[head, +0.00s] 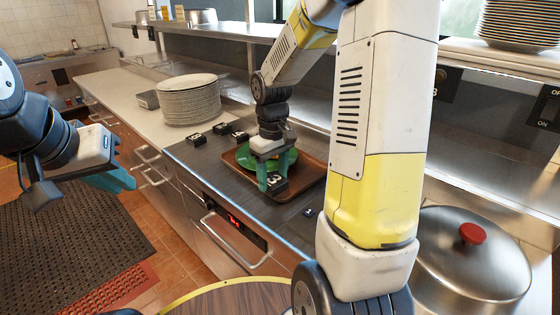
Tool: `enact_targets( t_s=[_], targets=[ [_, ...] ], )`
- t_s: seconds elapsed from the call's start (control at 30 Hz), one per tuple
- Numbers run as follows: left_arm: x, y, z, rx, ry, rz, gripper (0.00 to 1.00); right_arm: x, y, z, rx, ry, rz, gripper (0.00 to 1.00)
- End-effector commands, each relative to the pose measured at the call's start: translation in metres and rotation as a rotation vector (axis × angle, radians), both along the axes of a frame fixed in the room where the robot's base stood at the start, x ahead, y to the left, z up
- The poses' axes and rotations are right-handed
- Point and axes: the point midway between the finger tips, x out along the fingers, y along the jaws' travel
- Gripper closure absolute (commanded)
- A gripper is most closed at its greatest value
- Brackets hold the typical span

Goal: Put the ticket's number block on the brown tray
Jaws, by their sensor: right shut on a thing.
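A black number block marked 3 (277,182) is at the fingertips of my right gripper (268,180), over the near part of the brown tray (313,181). I cannot tell if the block touches the tray. My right gripper is shut on this block, pointing down. A green plate (285,158) lies on the tray, partly hidden behind the gripper. The small red display (233,221) on the counter front is too small to read surely. My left gripper (122,181) hangs over the floor at left, away from the counter; its finger gap is not clear.
Other black number blocks (196,140) lie left of the tray, and one more (310,212) lies near it at right, partly hidden by my arm. A stack of white plates (188,100) stands behind. A lidded pot (470,255) is at right.

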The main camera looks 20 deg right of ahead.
Motion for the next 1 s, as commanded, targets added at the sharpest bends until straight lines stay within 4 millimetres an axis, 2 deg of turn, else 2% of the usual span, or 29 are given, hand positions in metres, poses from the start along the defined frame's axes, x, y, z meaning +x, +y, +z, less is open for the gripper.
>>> enact_targets(
  t_s=[0.03,0.3,0.5,0.67,0.9,1.0],
  targets=[
    [0.000,0.000,0.000,0.000,0.000,0.000,0.87,0.009,-0.012,-0.002,0.000,0.000,-0.007,0.88],
    [0.000,0.000,0.000,0.000,0.000,0.000,0.87,0.052,-0.071,-0.009,0.000,-0.001,-0.006,0.88],
    [0.000,0.000,0.000,0.000,0.000,0.000,0.87,0.073,-0.099,-0.012,0.000,0.000,-0.003,0.88],
    [0.000,0.000,0.000,0.000,0.000,0.000,0.87,0.077,-0.106,-0.014,0.000,0.000,0.000,0.88],
    [0.000,0.000,0.000,0.000,0.000,0.000,0.87,0.076,-0.105,-0.044,0.001,0.003,0.000,0.88],
    [0.000,0.000,0.000,0.000,0.000,0.000,0.87,0.077,-0.105,-0.048,0.000,-0.001,0.000,0.88]
  ],
)
